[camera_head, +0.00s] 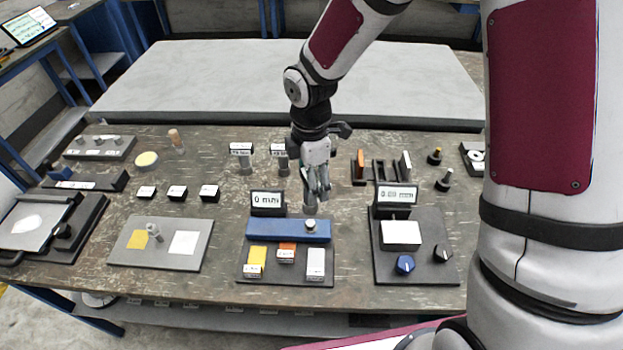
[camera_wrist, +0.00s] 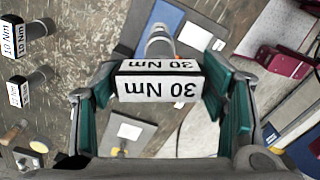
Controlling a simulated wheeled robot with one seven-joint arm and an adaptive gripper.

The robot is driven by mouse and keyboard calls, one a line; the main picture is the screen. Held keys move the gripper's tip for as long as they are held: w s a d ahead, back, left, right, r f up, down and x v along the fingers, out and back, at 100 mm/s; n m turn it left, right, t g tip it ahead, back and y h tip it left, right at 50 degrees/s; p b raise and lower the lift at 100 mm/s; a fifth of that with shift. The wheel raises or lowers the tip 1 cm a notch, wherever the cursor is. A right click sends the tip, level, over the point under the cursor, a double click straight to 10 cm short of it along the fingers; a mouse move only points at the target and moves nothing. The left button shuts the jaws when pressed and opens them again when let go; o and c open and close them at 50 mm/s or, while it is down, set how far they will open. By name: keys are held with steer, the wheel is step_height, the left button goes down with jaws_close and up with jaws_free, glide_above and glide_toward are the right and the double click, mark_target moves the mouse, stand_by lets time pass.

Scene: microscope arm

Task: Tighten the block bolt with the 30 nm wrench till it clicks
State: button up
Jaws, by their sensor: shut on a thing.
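The 30 Nm wrench shows in the wrist view as a white label (camera_wrist: 158,87) with a grey cylinder (camera_wrist: 160,42) beyond it. My gripper (camera_head: 315,190) is shut on it, with teal fingers on both sides of the label in the wrist view (camera_wrist: 160,95). In the head view the wrench's grey lower end (camera_head: 309,207) hangs below my fingers. The block bolt (camera_head: 310,226) is a pale round head on the blue block (camera_head: 270,231). The wrench end appears just behind and above the bolt; I cannot tell whether they touch. The small display (camera_head: 267,199) behind the block appears to read 0.
Two other labelled wrenches (camera_head: 241,160) (camera_head: 278,160) stand left of my gripper. Coloured labelled pieces (camera_head: 258,257) lie in front of the block. A device with a display and knobs (camera_head: 398,235) stands right. A grey plate (camera_head: 160,245) lies left. Bare wood shows between the fixtures.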

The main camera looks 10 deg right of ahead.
stand_by(0.4)
steer(key=shift+f+b, duration=0.85)
steer(key=shift+f, duration=1.7)
steer(key=shift+f+b, duration=0.55)
steer(key=shift+f, duration=1.05)
steer(key=m, duration=0.3)
steer(key=shift+m, duration=0.4)
steer(key=m+p, duration=0.1)
steer(key=m, duration=0.3)
